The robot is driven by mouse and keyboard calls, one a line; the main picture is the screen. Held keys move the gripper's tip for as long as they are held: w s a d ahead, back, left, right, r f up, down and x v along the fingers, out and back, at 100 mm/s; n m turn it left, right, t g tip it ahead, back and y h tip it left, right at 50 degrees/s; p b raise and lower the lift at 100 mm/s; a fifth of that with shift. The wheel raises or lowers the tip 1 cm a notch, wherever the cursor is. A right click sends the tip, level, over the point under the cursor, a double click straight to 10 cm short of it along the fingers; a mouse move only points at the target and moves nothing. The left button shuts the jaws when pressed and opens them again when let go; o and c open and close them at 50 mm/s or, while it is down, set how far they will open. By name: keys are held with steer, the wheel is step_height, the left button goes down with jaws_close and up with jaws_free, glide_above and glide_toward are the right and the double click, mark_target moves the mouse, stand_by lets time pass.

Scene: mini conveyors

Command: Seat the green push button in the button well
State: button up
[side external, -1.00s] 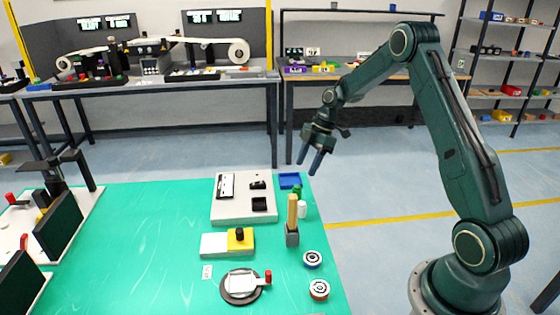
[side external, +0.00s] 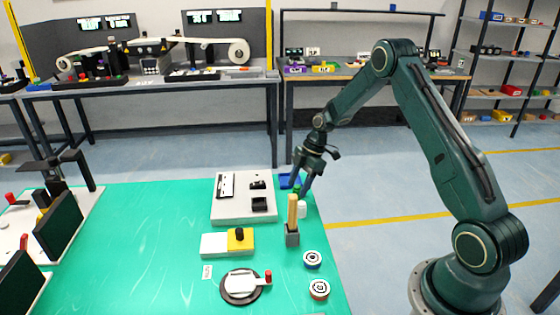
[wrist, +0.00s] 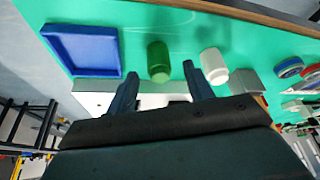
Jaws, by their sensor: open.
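The green push button (wrist: 158,62) stands as a short green cylinder in the wrist view, between and just beyond my two fingertips. In the side view the green button (side external: 297,190) is small and partly hidden by my fingers. My gripper (wrist: 160,70) is open, with one finger on each side of the button and visible gaps; it also shows low over the table's far right corner in the side view (side external: 298,182). A light grey panel (side external: 231,212) with black fittings lies to the left. I cannot tell which fitting is the button well.
A white cylinder (wrist: 213,65) stands close beside the green button, near my right finger in the wrist view. A blue tray (wrist: 82,70) lies on the other side. A wooden-handled tool stands in a grey holder (side external: 292,238). The green mat (side external: 150,240) has free room at left.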

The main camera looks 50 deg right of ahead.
mark_target(297, 186)
steer(key=shift+x, duration=0.8)
steer(key=c, duration=1.1)
steer(key=shift+r, duration=0.2)
step_height(297, 186, up, 20)
steer(key=shift+f, duration=0.15)
